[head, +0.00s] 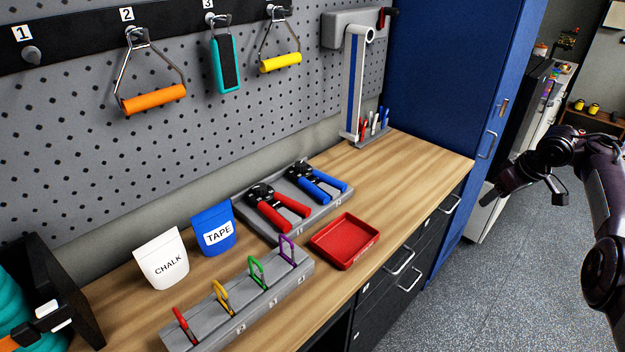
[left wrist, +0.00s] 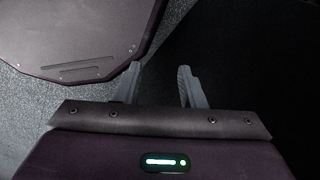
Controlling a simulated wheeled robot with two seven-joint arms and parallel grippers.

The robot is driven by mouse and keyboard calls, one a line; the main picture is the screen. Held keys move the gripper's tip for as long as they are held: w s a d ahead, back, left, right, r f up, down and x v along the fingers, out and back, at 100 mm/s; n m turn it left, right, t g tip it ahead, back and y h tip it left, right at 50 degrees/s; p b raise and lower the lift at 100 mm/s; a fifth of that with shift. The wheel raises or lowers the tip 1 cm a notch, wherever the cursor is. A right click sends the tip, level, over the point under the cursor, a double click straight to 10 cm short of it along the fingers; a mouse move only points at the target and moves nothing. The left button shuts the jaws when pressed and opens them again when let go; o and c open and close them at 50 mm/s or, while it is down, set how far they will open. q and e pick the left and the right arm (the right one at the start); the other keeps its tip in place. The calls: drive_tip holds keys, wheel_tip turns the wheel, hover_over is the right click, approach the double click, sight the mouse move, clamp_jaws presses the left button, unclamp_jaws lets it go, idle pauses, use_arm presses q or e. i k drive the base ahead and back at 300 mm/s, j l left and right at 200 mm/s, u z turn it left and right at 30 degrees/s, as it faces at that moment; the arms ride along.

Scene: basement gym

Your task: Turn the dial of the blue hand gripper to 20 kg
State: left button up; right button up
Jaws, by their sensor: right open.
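The blue hand gripper (head: 322,188) lies in the right part of a grey two-place holder (head: 239,208) on the wooden bench. Its handles point to the right and its black head is at the left end. The dial markings are too small to read. My right gripper (head: 524,196) is open, over the floor to the right of the bench and well apart from the blue hand gripper. My left gripper shows only in the left wrist view (left wrist: 157,68), where its two fingers stand apart with nothing between them.
A red hand gripper (head: 281,209) lies beside the blue one. A red tray (head: 345,255) sits in front. A grey rack (head: 205,333) with coloured clips, a chalk bag (head: 162,262) and a tape bag (head: 214,231) stand left. A blue cabinet (head: 440,75) closes the bench's far end.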

sight(299, 165)
drive_tip(key=i+l+u, duration=0.15)
drive_tip(key=u, duration=0.3)
drive_tip(key=l+u, duration=0.25)
drive_tip(key=u, duration=0.2)
drive_tip(key=i+l+u, duration=0.1)
drive_tip(key=l+u, duration=0.2)
drive_tip(key=u, duration=0.15)
